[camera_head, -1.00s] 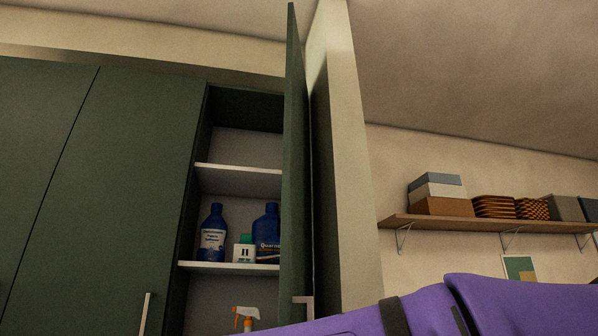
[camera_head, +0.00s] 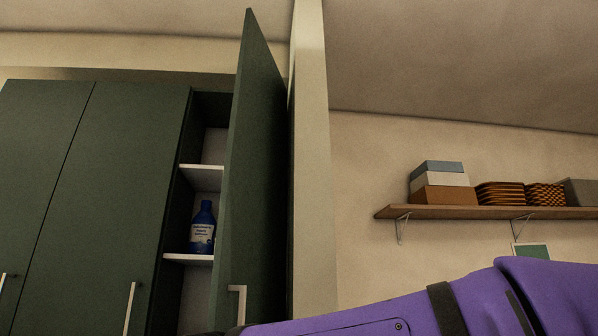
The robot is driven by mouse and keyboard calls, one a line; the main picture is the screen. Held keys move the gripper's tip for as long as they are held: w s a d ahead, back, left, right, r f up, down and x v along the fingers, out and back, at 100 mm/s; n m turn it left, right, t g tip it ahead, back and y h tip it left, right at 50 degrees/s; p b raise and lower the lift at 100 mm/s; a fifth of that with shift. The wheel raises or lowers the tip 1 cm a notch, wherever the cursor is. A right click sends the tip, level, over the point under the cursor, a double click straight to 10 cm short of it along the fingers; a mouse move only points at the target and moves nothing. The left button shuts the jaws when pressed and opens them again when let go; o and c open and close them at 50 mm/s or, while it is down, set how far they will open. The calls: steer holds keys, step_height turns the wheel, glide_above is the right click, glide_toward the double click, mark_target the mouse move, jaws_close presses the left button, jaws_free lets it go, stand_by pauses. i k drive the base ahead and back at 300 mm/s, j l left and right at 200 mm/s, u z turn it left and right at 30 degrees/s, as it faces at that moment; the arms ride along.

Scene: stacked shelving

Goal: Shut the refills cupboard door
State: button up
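The refills cupboard door (camera_head: 256,180) is dark green and stands partly open, hinged on its right side. Its pale bar handle (camera_head: 238,300) is low on the door, near its free edge. The open cupboard's white shelves (camera_head: 203,177) show in the gap left of the door. A blue bottle (camera_head: 202,232) stands on the lower shelf. My purple arm crosses the bottom right, and its dark far end reaches the bottom edge below the handle. My gripper's fingers are not visible, so contact with the door cannot be seen.
Closed green cupboard doors (camera_head: 105,190) with bar handles stand to the left. A pale wall edge (camera_head: 314,170) rises right of the open door. A wooden wall shelf (camera_head: 480,212) with boxes (camera_head: 442,184) and baskets (camera_head: 500,193) is at the right.

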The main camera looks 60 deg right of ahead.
mark_target(248, 284)
steer(key=k+l+z, duration=0.2)
steer(key=k+z, duration=0.3)
steer(key=k+l+z, duration=0.45)
steer(key=i+j+u, duration=0.2)
steer(key=i, duration=0.35)
steer(key=l, duration=0.1)
